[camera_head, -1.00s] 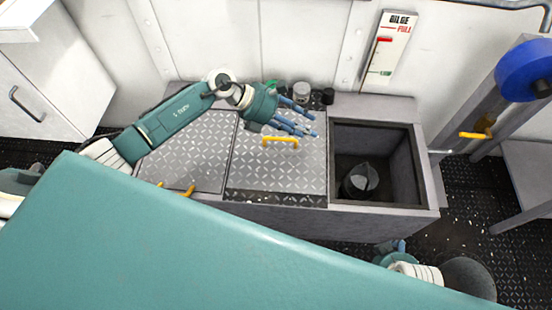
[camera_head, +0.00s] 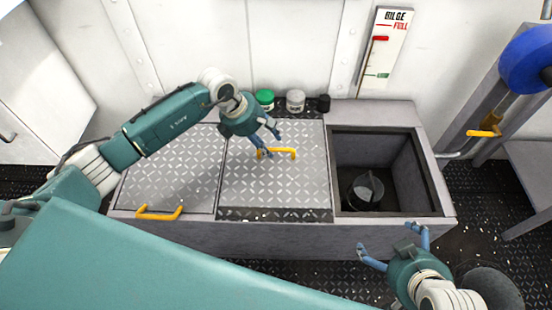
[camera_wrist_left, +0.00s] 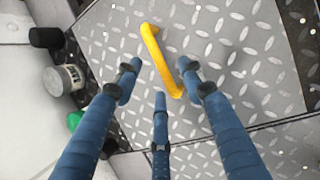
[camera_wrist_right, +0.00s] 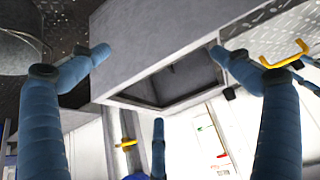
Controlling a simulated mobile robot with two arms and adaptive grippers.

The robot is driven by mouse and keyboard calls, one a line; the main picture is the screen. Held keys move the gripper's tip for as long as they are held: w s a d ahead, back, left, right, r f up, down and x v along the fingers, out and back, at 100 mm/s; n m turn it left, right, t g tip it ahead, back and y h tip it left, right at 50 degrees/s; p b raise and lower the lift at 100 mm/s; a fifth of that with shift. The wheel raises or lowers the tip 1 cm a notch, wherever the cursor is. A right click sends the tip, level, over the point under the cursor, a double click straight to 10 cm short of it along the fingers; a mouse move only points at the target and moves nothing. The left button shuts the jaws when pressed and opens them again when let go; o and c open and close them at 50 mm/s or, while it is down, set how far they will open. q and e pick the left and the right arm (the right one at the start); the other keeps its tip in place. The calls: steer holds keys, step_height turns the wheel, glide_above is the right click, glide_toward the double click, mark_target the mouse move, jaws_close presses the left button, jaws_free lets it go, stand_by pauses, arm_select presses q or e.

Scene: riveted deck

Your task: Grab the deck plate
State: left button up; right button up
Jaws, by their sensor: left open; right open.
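A silver diamond-tread deck plate (camera_head: 275,185) with a yellow handle (camera_head: 278,152) covers the middle of the grey box. A second deck plate (camera_head: 170,175) with a yellow handle (camera_head: 160,213) lies to its left. My left gripper (camera_head: 268,143) is open above the middle plate, close to the left end of its handle. In the left wrist view the yellow handle (camera_wrist_left: 160,60) lies ahead of the open blue fingers, nearly between two of them, apparently not gripped. My right gripper (camera_head: 393,243) is open and empty in front of the box, below the open hatch.
The open hatch (camera_head: 428,190) at the right of the box holds a dark round object (camera_head: 365,190). A green-lidded jar (camera_head: 264,98), a grey jar (camera_head: 295,101) and a black one (camera_head: 323,103) stand behind the middle plate. A bilge gauge (camera_head: 384,50) is on the wall.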

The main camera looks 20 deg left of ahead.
mark_target(276, 150)
arm_select(q)
steer(key=x, duration=0.2)
steer(key=b+x, duration=0.1)
steer(key=x, duration=0.1)
steer(key=shift+w+d+f, duration=0.2)
steer(key=shift+w+d, duration=0.05)
steer(key=shift+d, duration=0.2)
steer(key=shift+f, duration=0.2)
arm_select(e)
steer(key=w+a+r+t+y, duration=0.1)
steer(key=w+a+r+t, duration=0.1)
steer(key=w+r+t, duration=0.2)
steer(key=shift+w+a+r, duration=0.3)
steer(key=shift+w+r, duration=0.6)
steer(key=shift+w, duration=0.75)
arm_select(q)
steer(key=shift+f+b, duration=0.25)
steer(key=shift+b, duration=0.2)
arm_select(e)
steer(key=shift+w+a+r+t+y, duration=0.2)
steer(key=shift+w+r+t, duration=0.2)
steer(key=shift+r, duration=0.15)
steer(key=shift+w+a+r+t+y, duration=0.15)
steer(key=shift+w+r+t, duration=0.15)
steer(key=shift+w+r, duration=0.15)
arm_select(q)
jaws_close()
steer(key=shift+w+d+r, duration=0.1)
steer(key=shift+w+r, duration=0.05)
